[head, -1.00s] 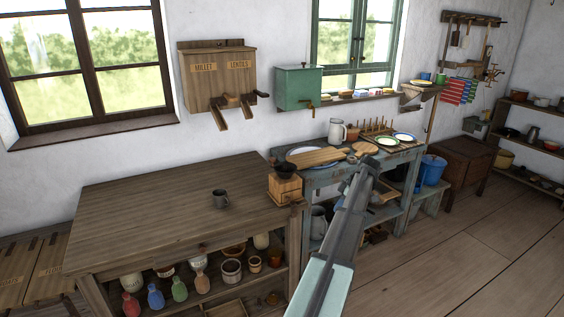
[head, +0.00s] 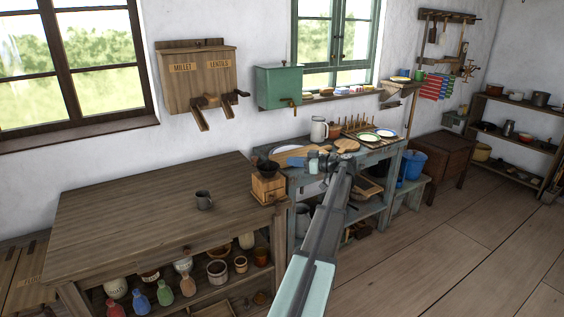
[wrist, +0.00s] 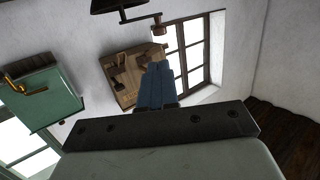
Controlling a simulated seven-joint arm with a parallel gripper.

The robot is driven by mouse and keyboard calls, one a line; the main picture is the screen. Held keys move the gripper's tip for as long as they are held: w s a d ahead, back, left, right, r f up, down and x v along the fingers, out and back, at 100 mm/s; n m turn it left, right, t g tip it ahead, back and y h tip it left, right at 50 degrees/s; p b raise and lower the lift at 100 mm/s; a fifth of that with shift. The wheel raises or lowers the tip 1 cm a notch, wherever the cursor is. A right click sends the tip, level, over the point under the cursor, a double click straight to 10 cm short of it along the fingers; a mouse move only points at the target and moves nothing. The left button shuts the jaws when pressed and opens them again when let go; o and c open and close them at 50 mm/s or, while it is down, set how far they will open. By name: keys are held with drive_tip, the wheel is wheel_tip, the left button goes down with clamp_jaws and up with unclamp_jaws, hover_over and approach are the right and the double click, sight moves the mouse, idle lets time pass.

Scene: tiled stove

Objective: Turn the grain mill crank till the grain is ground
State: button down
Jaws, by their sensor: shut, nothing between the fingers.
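The grain mill is a small wooden box (head: 267,188) with a dark hopper (head: 267,168) on top, at the right end of the brown table. In the wrist view the dark hopper (wrist: 112,5) is cut off by the top edge. A thin crank arm (wrist: 138,18) with a wooden knob (wrist: 160,26) shows beside it. My gripper (head: 312,161) is right of the mill in the head view, small and partly blended with the bench behind. In the wrist view its blue fingers (wrist: 156,68) are shut and empty, apart from the knob. The grain inside the hopper cannot be seen.
The blue-grey bench (head: 380,155) to the right holds plates, boards and a jug (head: 319,130). A millet and lentils dispenser (head: 198,80) and a green box (head: 278,86) hang on the wall.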

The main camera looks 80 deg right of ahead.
sight(257, 158)
drive_tip(key=x, duration=1.3)
drive_tip(key=shift+w, duration=0.1)
drive_tip(key=shift+w+a+m+h, duration=0.1)
drive_tip(key=shift+w+m+h, duration=0.15)
drive_tip(key=shift+m+h, duration=0.45)
drive_tip(key=shift+w+d+g+h, duration=0.2)
drive_tip(key=shift+w+g+h, duration=0.1)
drive_tip(key=shift+w+h, duration=0.15)
drive_tip(key=a+v, duration=0.1)
drive_tip(key=v, duration=1.3)
drive_tip(key=shift+w+a, duration=0.25)
drive_tip(key=shift+w, duration=0.05)
